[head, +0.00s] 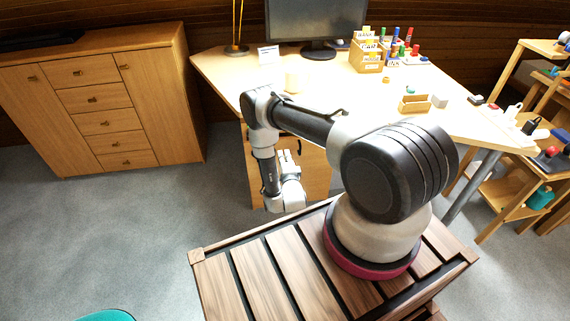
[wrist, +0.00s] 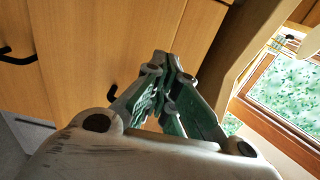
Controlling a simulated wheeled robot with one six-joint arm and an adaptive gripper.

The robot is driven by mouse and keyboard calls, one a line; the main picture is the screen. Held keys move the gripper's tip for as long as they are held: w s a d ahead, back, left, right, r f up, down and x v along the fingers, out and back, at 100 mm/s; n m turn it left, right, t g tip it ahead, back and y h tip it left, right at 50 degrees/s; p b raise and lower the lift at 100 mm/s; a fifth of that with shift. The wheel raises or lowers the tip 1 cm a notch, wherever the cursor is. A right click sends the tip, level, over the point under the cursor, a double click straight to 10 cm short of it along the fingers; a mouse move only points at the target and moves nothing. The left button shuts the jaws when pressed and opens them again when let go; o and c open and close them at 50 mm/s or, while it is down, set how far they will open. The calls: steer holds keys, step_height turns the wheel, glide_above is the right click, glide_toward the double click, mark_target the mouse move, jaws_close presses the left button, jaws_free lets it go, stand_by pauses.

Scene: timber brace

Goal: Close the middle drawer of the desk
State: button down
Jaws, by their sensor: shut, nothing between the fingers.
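The desk (head: 225,68) stands ahead, with a wooden drawer unit (head: 316,178) under its left part. My arm and gripper (head: 287,158) hang in front of the unit and hide much of it, so I cannot tell in the head view how far any drawer stands out. In the wrist view, wooden drawer fronts lie side by side with narrow seams between them. The central front (wrist: 85,50) has a black handle (wrist: 112,93) just left of my fingers. My gripper also shows there (wrist: 165,70), its fingers together and empty, pointing toward the fronts. Contact is unclear.
A wooden cabinet (head: 60,110) stands at the left, with grey carpet (head: 175,215) open before it. A monitor (head: 315,20), organizer (head: 367,58) and small items stand on the desk. Shelving (head: 505,190) and a desk leg (head: 470,188) are at the right.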

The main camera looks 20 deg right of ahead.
mark_target(281, 141)
steer(key=x, duration=0.6)
steer(key=shift+w+d, duration=0.1)
steer(key=shift+w, duration=0.05)
steer(key=x, duration=0.4)
steer(key=shift+w, duration=0.3)
steer(key=shift+r, duration=0.1)
